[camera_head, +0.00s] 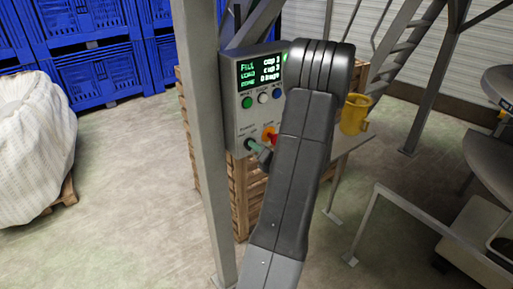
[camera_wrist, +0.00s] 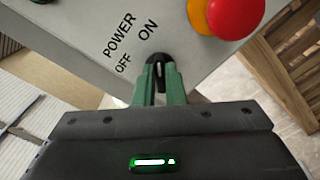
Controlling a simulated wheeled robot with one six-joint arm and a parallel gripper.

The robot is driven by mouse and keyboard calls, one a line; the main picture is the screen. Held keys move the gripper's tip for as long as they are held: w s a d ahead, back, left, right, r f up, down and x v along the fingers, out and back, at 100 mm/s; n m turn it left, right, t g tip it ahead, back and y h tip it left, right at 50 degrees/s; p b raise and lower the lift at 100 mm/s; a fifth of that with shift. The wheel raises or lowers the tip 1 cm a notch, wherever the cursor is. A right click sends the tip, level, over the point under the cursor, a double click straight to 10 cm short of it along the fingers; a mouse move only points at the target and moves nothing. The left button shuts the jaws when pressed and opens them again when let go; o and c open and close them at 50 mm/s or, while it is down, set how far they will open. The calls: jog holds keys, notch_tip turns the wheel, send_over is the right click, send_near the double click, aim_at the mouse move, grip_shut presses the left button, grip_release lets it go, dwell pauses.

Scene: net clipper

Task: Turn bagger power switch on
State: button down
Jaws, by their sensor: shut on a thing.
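The power switch is a small black knob (camera_wrist: 158,60) on the grey control box (camera_wrist: 75,35), beside the printed words POWER, OFF and ON. My gripper (camera_wrist: 160,76) has green fingers, shut on the knob from both sides. The fingers hide much of the knob, so I cannot tell whether it points to OFF or ON. In the head view the control box (camera_head: 240,125) is mounted by a grey post, and my gripper (camera_head: 254,146) is at its lower front. My dark arm covers the box's right side.
A red emergency button (camera_wrist: 236,14) on a yellow base sits close to the right of the switch. A grey post (camera_head: 207,150) stands just left of the box. A yellow mug (camera_head: 354,114) stands on a surface to the right. Open floor (camera_head: 130,180) lies at left.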

jog(key=c, duration=1.5)
grip_release()
jog(key=b+v, duration=0.2)
jog(key=v, duration=1.2)
jog(key=shift+b, duration=0.4)
jog(key=shift+w+a, duration=0.1)
jog(key=shift+w, duration=0.05)
jog(key=p+x, duration=0.2)
jog(key=x, duration=1.1)
jog(key=shift+w+a+p, duration=0.2)
jog(key=shift+w+p, duration=0.1)
jog(key=shift+p, duration=0.1)
jog(key=shift+s, duration=0.1)
